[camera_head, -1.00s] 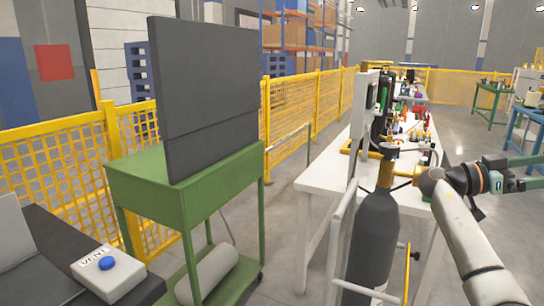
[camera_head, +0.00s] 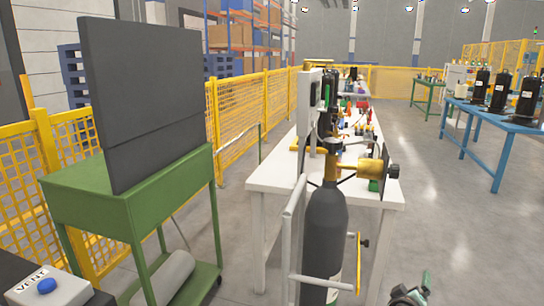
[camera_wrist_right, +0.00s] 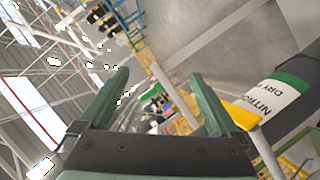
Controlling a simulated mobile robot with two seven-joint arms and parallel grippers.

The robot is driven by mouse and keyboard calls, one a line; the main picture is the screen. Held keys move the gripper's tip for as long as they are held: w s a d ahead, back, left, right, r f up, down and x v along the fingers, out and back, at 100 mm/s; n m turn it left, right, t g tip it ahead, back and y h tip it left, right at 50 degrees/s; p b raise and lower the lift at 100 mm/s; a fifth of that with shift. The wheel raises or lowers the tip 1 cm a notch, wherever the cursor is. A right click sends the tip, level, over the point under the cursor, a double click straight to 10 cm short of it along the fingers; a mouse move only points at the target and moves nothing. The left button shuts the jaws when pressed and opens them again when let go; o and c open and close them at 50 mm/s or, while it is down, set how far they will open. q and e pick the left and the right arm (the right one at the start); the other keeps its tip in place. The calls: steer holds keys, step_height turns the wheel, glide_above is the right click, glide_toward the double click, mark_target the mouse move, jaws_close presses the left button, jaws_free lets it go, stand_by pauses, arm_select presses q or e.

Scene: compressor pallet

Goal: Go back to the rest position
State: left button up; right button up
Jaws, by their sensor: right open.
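My right gripper (camera_head: 412,292) is low at the bottom edge of the head view, right of the dark gas cylinder and apart from it. In the right wrist view its two green fingers (camera_wrist_right: 160,76) stand wide apart with nothing between them. The gas cylinder (camera_head: 322,235) stands upright in front of the white table, with a brass regulator on top. In the right wrist view the cylinder (camera_wrist_right: 290,100) shows a green band and a label reading NITROGEN DRY. My left gripper is out of view.
The white table (camera_head: 275,178) holds several small parts. A green cart (camera_head: 165,190) with a dark panel and a VENT button box (camera_head: 48,287) are on the left. A blue table (camera_head: 490,118) with black cylinders is at right. Grey floor (camera_head: 440,220) lies clear between the tables.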

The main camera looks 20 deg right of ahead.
steer(key=s+a+f+n+y, duration=0.4)
steer(key=s+a+f+y, duration=0.15)
steer(key=a+f, duration=0.35)
steer(key=s+a+f+n+g+y, duration=0.1)
steer(key=s+a+f+n+y, duration=0.2)
steer(key=s+a, duration=0.6)
steer(key=s+a+f+y, duration=0.3)
steer(key=s+a+y, duration=0.2)
steer(key=s+a, duration=0.4)
steer(key=w+a+r+m+y, duration=0.15)
steer(key=a+m, duration=0.25)
steer(key=a, duration=0.5)
arm_select(q)
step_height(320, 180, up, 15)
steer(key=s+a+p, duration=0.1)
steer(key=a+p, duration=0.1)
steer(key=p, duration=1.7)
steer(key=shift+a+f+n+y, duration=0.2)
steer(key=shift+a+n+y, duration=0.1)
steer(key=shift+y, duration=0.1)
arm_select(e)
step_height(320, 180, up, 15)
steer(key=s+d+m+h, duration=0.1)
steer(key=shift+d+t, duration=0.4)
